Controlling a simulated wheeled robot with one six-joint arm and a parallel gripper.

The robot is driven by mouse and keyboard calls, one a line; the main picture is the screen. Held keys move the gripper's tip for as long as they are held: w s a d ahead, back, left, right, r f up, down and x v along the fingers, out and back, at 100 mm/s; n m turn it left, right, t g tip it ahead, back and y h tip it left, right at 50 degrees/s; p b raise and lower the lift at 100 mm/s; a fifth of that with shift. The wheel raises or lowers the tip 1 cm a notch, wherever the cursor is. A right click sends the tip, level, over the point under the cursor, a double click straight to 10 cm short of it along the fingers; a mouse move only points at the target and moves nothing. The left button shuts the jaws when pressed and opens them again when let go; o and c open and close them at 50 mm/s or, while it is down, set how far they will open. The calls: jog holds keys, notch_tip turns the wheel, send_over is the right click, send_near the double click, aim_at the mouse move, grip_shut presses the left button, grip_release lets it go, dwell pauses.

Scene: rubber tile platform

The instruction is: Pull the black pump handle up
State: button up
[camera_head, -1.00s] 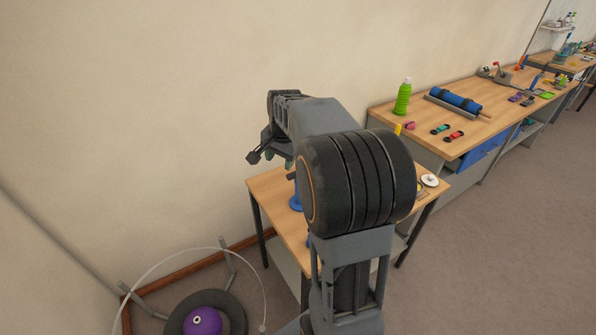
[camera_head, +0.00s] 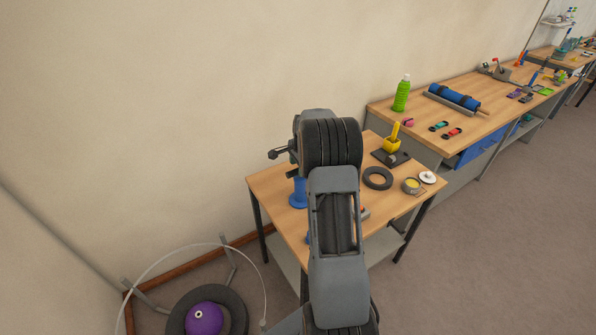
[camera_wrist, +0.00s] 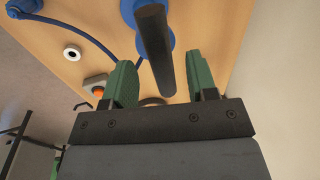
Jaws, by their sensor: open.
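The blue pump (camera_head: 298,194) stands on the small wooden table, partly hidden by my arm in the head view. Its black handle (camera_head: 291,174) shows as a short dark bar above it. In the wrist view, the black handle (camera_wrist: 153,38) is a thick bar running down the picture in front of the round blue pump top (camera_wrist: 128,12). My gripper (camera_wrist: 158,62) is open, with its green fingers on either side of the bar. Gaps show on both sides, and it is not gripped. The fingers are hidden behind my arm in the head view.
The small table (camera_head: 270,186) also bears a black ring (camera_head: 377,178), a yellow scoop (camera_head: 393,140) and a round tin (camera_head: 411,186). A blue hose (camera_wrist: 75,28) curves from the pump. A purple ball (camera_head: 204,319) in a dark ring lies on the floor.

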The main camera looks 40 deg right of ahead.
jog(key=shift+w+f, duration=0.2)
jog(key=shift+f, duration=0.75)
jog(key=shift+w+f, duration=0.15)
jog(key=shift+f, duration=0.75)
jog(key=shift+c, duration=0.4)
grip_shut()
